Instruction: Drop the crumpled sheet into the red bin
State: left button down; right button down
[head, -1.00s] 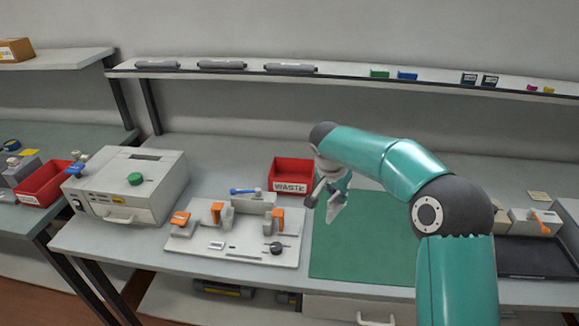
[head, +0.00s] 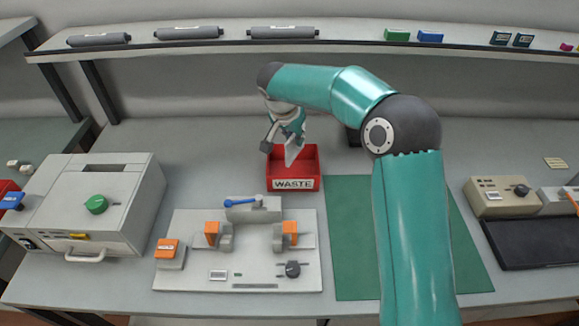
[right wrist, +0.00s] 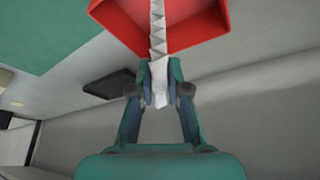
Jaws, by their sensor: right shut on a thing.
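The red bin (head: 293,184), labelled WASTE, stands on the bench behind the white fixture plate. My right gripper (head: 288,142) hangs over it, pointing down. The right gripper is shut on the crumpled sheet (head: 291,153), a white folded strip that hangs above or just inside the bin's opening. In the right wrist view the sheet (right wrist: 158,70) sits between the fingertips (right wrist: 160,82), with its pleated end reaching across the red bin (right wrist: 205,28). My left gripper is in neither view.
A white fixture plate (head: 190,278) with orange clamps lies in front of the bin. A grey box machine (head: 130,205) with a green knob stands left. A green mat (head: 345,235) lies right, partly behind my arm. A shelf (head: 350,45) runs along the back.

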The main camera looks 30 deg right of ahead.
aim_at(298, 151)
jog(key=shift+s+d+f+b, duration=0.15)
jog(key=shift+f+b, duration=0.25)
jog(key=shift+f, duration=0.45)
jog(key=shift+s+d+f+b, duration=0.15)
jog(key=shift+f+b, duration=0.25)
jog(key=shift+f, duration=0.5)
jog(key=shift+s+d+f+b, duration=0.15)
jog(key=shift+f+b, duration=0.25)
jog(key=shift+f, duration=0.45)
jog(key=shift+w, duration=0.1)
jog(key=c, duration=1.1)
grip_release()
jog(key=shift+o, duration=0.2)
jog(key=shift+r, duration=0.1)
jog(key=v, duration=1.1)
jog(key=shift+a+r, duration=0.2)
jog(key=shift+r, duration=0.1)
